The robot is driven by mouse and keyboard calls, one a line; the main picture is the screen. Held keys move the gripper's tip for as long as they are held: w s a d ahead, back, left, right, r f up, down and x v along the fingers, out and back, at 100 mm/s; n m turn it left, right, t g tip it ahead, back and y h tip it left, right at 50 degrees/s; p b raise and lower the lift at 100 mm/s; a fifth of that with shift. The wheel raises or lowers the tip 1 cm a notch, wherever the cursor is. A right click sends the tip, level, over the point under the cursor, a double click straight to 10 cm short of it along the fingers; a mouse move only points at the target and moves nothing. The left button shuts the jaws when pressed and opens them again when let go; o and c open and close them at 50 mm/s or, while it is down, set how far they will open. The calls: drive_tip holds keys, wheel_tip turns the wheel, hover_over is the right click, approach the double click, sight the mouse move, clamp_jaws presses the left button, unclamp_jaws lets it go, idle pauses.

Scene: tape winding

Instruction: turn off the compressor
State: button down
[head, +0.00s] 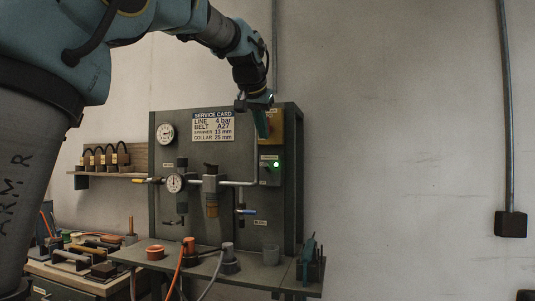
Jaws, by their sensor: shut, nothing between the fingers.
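A grey switch box with a lit green lamp (276,165) is mounted on the right side of the dark panel (237,157). A yellow plate (276,127) is above it, partly hidden by my gripper. My gripper (262,133) is shut and empty, pointing down in front of the yellow plate and above the green lamp. I cannot tell whether it touches anything. No part in view is clearly labelled as the compressor.
Gauges (174,183), pipes, a filter with an amber bowl (211,200) and a blue-handled valve (248,211) are on the panel. A cluttered bench (75,285) is at left. The wall to the right is mostly bare.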

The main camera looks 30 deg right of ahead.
sight(267, 169)
drive_tip(key=p+x, duration=0.2)
drive_tip(key=x, duration=0.8)
drive_tip(key=shift+a+f+b, duration=0.1)
drive_tip(key=shift+f+b, duration=0.2)
drive_tip(key=shift+b, duration=0.5)
drive_tip(key=shift+s+r, duration=0.1)
